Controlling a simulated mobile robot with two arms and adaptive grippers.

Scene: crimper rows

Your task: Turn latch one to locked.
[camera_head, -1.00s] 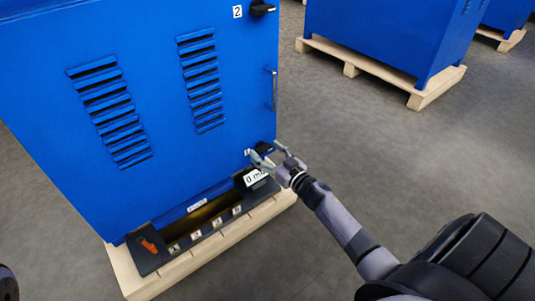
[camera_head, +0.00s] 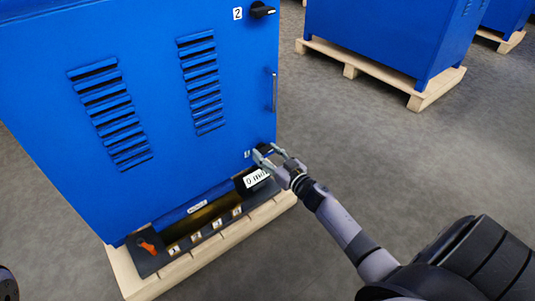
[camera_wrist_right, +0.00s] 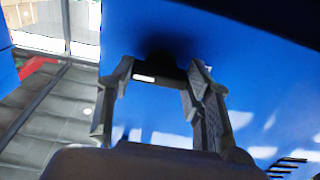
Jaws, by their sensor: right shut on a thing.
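Latch one is a small black knob low on the right edge of the blue cabinet's door (camera_head: 150,45), next to a small white label (camera_head: 247,154). My right gripper (camera_head: 266,151) is at this latch, its fingers on either side of it and shut on it. In the right wrist view the black latch (camera_wrist_right: 160,68) with a short white mark sits between the two fingertips, against the blue door. The fingers partly hide the latch in the head view, so its exact angle is hard to tell.
A second black latch (camera_head: 262,10) with label 2 is at the upper right of the door, above a vertical handle (camera_head: 274,92). Below are a white readout (camera_head: 256,179), an orange switch (camera_head: 147,247) and a wooden pallet (camera_head: 215,245).

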